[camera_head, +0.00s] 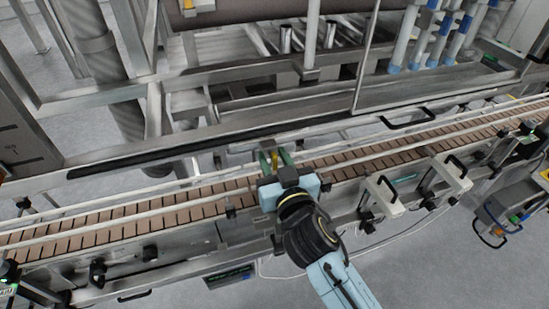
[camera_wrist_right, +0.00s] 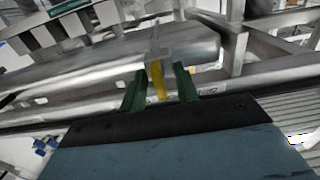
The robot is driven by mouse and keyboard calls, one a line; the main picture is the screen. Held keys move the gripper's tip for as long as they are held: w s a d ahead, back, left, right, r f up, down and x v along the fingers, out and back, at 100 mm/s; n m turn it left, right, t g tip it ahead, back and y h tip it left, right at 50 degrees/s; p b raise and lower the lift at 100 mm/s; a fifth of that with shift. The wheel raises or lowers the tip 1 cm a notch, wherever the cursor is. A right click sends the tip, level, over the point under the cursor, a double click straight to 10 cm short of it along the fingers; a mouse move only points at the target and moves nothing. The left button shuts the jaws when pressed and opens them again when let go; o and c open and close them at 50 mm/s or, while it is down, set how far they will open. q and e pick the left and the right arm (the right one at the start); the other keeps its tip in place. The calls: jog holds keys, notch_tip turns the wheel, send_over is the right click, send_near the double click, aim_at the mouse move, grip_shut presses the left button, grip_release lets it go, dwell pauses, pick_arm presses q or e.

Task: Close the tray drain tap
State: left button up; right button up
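The tray drain tap shows as a yellow handle (camera_wrist_right: 157,82) on a pale metal body, in the middle of the right wrist view. It also shows as a small yellow patch in the head view (camera_head: 275,160). My right gripper (camera_head: 276,154) reaches over the conveyor. Its two green fingers (camera_wrist_right: 160,86) stand apart on either side of the yellow handle. The handle looks closer to the left finger, with a gap on the right; I cannot tell whether either finger touches it. The lower part of the tap is hidden by the gripper. My left gripper is not in view.
A brown slatted conveyor (camera_head: 125,215) with metal guide rails runs across under my right arm. Steel machine framing (camera_head: 240,125) stands behind it. White brackets with black handles (camera_head: 450,172) stick out at the conveyor's front right. Grey floor lies in front.

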jog(key=shift+c, duration=0.4)
grip_shut()
jog(key=shift+n, duration=0.3)
jog(key=n+p, duration=0.1)
jog(key=n, duration=0.1)
jog(key=shift+n, duration=0.4)
jog(key=n+p, duration=0.1)
jog(key=n, duration=0.2)
jog(key=shift+a+n, duration=0.1)
jog(key=shift+n, duration=0.2)
jog(key=n+p, duration=0.1)
jog(key=n, duration=0.4)
jog(key=shift+n, duration=0.3)
jog(key=n+p, duration=0.1)
jog(key=n, duration=0.4)
jog(key=shift+a+f, duration=0.1)
jog(key=shift+f, duration=0.05)
jog(key=shift+n, duration=0.3)
jog(key=shift+s, duration=0.1)
